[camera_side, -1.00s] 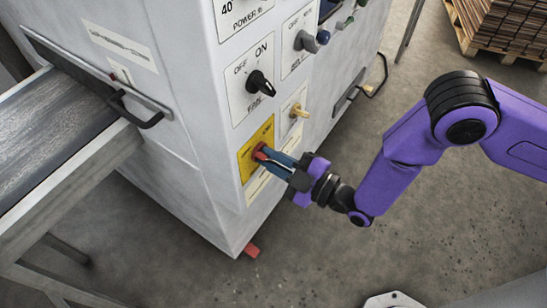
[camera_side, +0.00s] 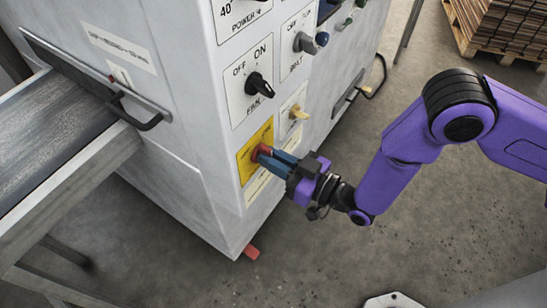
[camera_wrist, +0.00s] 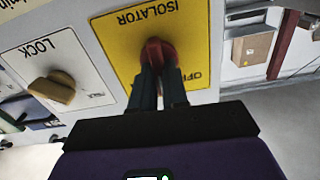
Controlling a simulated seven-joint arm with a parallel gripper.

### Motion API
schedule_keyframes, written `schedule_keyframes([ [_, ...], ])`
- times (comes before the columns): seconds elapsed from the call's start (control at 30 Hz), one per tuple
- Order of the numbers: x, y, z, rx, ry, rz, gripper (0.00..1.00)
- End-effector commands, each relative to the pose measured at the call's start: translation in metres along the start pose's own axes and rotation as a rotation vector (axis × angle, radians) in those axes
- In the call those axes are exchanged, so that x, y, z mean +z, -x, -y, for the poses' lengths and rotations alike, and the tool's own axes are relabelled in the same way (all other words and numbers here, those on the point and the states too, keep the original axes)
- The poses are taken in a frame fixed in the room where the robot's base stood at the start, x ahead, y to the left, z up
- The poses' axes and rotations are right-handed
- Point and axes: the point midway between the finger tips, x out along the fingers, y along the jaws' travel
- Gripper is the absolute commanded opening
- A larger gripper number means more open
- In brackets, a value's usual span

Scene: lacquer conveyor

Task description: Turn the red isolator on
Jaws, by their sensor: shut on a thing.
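The red isolator knob (camera_side: 263,150) sits on a yellow plate (camera_side: 248,160) low on the machine's front. My gripper (camera_side: 268,157) reaches it from the right, its blue fingers closed on the knob. In the wrist view the red knob (camera_wrist: 157,51) lies between the fingertips of my gripper (camera_wrist: 158,70), against the yellow plate (camera_wrist: 120,45). The plate reads ISOLATOR, upside down there, and part of another word shows right of the fingers. The fingers hide part of the knob and plate, so I cannot tell the knob's exact setting.
A yellow LOCK knob (camera_side: 298,112) is close by, at the left in the wrist view (camera_wrist: 52,88). Above are a black FAN knob (camera_side: 259,84) and a BELT knob (camera_side: 307,42). A conveyor (camera_side: 60,135) stands left.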

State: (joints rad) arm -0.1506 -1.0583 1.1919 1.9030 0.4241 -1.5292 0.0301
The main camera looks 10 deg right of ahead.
Motion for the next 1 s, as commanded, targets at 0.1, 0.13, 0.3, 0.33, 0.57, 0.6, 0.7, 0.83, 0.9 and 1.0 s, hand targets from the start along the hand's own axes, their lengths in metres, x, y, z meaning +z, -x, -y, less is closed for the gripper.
schedule_keyframes([
  [0.1,0.0020,0.0010,-0.0012,0.001,-0.108,0.006,0.00],
  [0.13,0.0020,0.0010,-0.0014,0.001,-0.136,0.006,0.00],
  [0.3,0.0023,0.0011,-0.0021,0.001,-0.297,0.006,0.00],
  [0.33,0.0024,0.0011,-0.0023,0.001,-0.324,0.006,0.00],
  [0.57,0.0030,0.0012,-0.0030,0.001,-0.516,0.007,0.00],
  [0.6,0.0030,0.0012,-0.0031,0.001,-0.544,0.007,0.00],
  [0.7,0.0033,0.0012,-0.0032,0.001,-0.608,0.007,0.00],
  [0.83,0.0035,0.0012,-0.0034,0.001,-0.672,0.007,0.00],
  [0.9,0.0036,0.0012,-0.0035,0.001,-0.697,0.007,0.00],
  [1.0,0.0038,0.0012,-0.0035,0.001,-0.724,0.007,0.00],
])
